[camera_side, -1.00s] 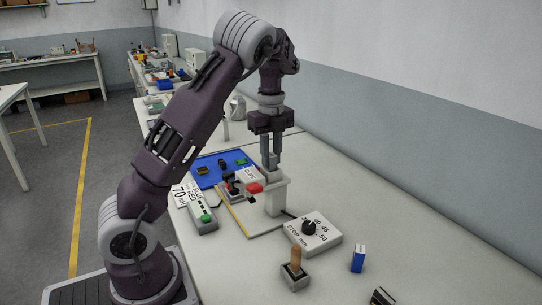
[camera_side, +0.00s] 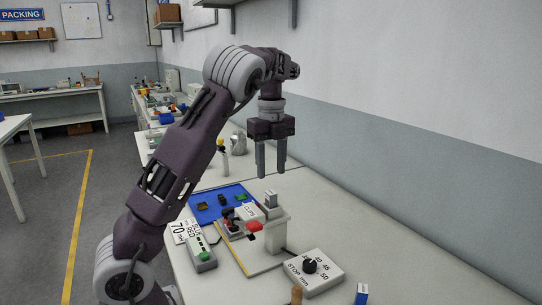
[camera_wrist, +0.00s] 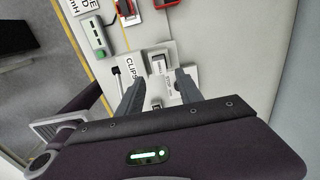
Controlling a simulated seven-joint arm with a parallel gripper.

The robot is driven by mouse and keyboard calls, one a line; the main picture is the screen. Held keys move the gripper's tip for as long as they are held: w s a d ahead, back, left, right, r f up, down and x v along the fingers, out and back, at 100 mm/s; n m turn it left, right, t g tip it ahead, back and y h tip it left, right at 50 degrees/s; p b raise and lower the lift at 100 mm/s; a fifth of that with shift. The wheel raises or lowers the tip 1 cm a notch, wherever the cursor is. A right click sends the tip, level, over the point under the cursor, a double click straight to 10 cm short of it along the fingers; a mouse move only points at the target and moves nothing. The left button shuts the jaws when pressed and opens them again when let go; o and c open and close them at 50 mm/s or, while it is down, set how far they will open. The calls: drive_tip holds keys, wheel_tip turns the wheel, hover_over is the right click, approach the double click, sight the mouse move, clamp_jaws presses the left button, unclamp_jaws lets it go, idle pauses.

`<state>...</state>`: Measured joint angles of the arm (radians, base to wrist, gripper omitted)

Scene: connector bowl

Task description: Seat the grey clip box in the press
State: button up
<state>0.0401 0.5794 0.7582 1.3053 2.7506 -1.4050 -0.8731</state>
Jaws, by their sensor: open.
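The grey clip box (camera_side: 271,199), a small block with a pale top, stands upright on the white post of the press (camera_side: 275,232). In the wrist view a small grey block with a pale label (camera_wrist: 159,65), which looks like it, shows between the finger lines. How deeply it sits in the press I cannot tell. The press has a red knob (camera_side: 255,226) at its left. My gripper (camera_side: 271,175) is open and empty, pointing down above the clip box, with a visible gap below the fingertips.
A blue tray (camera_side: 211,197) with small parts lies behind, by a card marked CLIPS (camera_side: 250,211). A box with a green button (camera_side: 203,256) stands left of the press. A dial box marked STOP mm (camera_side: 315,272) stands right front. The table farther right is clear.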

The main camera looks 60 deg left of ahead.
sight(271, 192)
drive_tip(key=w+d+r+n+t+h, duration=0.1)
drive_tip(key=w+d+r+t+h, duration=0.1)
drive_tip(key=w+d+r+t, duration=0.5)
drive_tip(key=w+d+r+t+h, duration=0.2)
drive_tip(key=w+d+r+t, duration=0.25)
drive_tip(key=r, duration=0.45)
wheel_tip(271, 192, up, 7)
drive_tip(key=n+t+y, duration=0.2)
drive_tip(key=n+t, duration=0.2)
drive_tip(key=t, duration=0.1)
drive_tip(key=s+f+n+g+y, duration=0.1)
drive_tip(key=s+f+n+y, duration=0.15)
drive_tip(key=s+n, duration=0.3)
drive_tip(key=s+f+n+g+y, duration=0.1)
drive_tip(key=s+n+y, duration=0.35)
drive_tip(key=s, duration=0.25)
drive_tip(key=s+d+f+n+g+h, duration=0.1)
drive_tip(key=s+d+f+g+h, duration=0.1)
drive_tip(key=s+d+f+g, duration=0.2)
drive_tip(key=s+d+f+n+g+h, duration=0.2)
drive_tip(key=s+d+f+g, duration=0.3)
drive_tip(key=s+f, duration=0.8)
drive_tip(key=s+d+h, duration=0.1)
drive_tip(key=s+d, duration=0.2)
drive_tip(key=s, duration=0.1)
drive_tip(key=shift+d+f, duration=0.25)
drive_tip(key=shift+d, duration=0.1)
